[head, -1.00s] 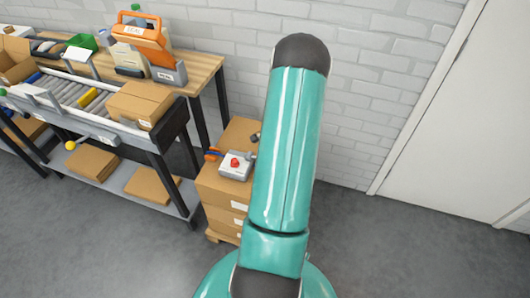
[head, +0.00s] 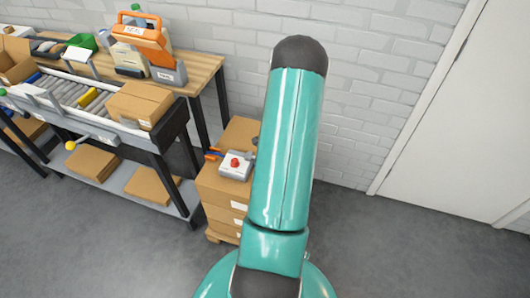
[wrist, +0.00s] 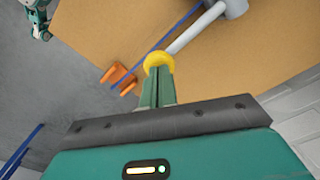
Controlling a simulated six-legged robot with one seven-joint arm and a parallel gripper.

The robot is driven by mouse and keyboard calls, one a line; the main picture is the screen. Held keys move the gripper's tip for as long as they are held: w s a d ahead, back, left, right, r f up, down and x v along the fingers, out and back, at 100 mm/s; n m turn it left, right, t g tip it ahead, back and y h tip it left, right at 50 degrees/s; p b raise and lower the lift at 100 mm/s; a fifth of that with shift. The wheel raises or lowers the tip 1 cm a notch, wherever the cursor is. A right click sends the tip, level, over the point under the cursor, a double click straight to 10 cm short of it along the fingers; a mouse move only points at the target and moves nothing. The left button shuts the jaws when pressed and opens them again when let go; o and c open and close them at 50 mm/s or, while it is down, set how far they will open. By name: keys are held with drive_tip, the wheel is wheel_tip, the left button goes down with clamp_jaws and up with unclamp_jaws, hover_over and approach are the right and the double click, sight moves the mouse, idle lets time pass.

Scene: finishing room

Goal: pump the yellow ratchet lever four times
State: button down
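In the wrist view, my gripper (wrist: 157,72) has its two green fingers close together, with no clear gap between them. The yellow end of the ratchet lever (wrist: 158,59) is right at the fingertips, which overlap its near edge. I cannot tell whether they touch it. The lever's grey bar (wrist: 196,30) runs up and right from the yellow end to a grey hub (wrist: 235,7). In the head view my arm hides the lever and my gripper.
A grey box with a red button (head: 236,165) sits on stacked cartons (head: 222,193). An orange piece (wrist: 118,79) and blue strip lie near the lever. A roller bench (head: 165,140) stands left, carrying another yellow-knobbed lever (head: 71,145). Floor at right is clear.

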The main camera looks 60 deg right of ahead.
drive_tip(key=shift+s+f, duration=0.1)
drive_tip(key=shift+f, duration=0.15)
drive_tip(key=shift+r, duration=0.1)
drive_tip(key=shift+w+a+r, duration=0.1)
drive_tip(key=shift+w+r, duration=0.25)
drive_tip(key=shift+r, duration=0.7)
drive_tip(key=shift+w+r, duration=0.35)
drive_tip(key=shift+r, duration=0.7)
drive_tip(key=shift+w+a+r, duration=0.1)
drive_tip(key=shift+w+r, duration=0.25)
drive_tip(key=shift+r, duration=0.7)
